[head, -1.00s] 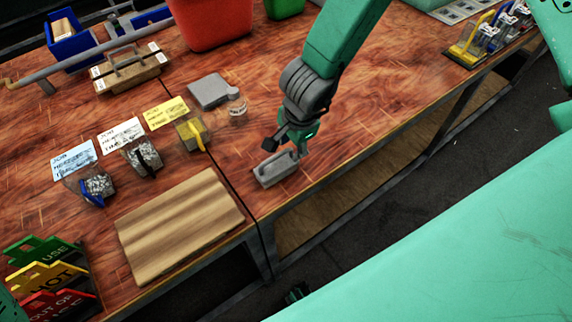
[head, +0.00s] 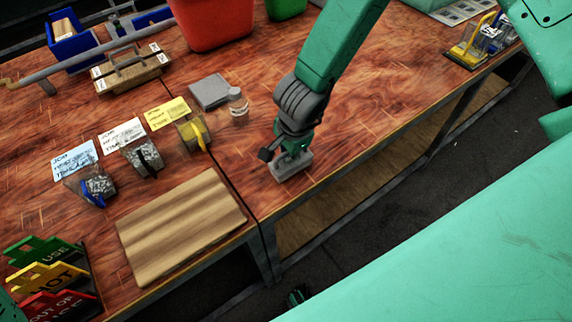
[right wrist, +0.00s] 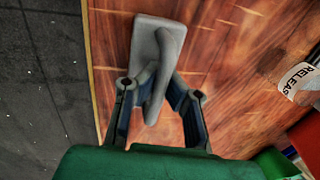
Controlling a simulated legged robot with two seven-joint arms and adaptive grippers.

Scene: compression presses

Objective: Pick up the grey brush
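The grey brush (head: 292,170) lies on the wooden bench near its front edge, partly hidden under my right gripper (head: 289,152) in the head view. In the right wrist view the brush (right wrist: 146,50) shows as a flat grey block with a raised, arched handle. My right gripper (right wrist: 160,92) is open there, with one finger on each side of the handle. No clear contact with the handle shows.
A wooden board (head: 180,226) lies left of the brush. A red bin (head: 212,22) is farther back. Bench to the right of the brush is clear.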

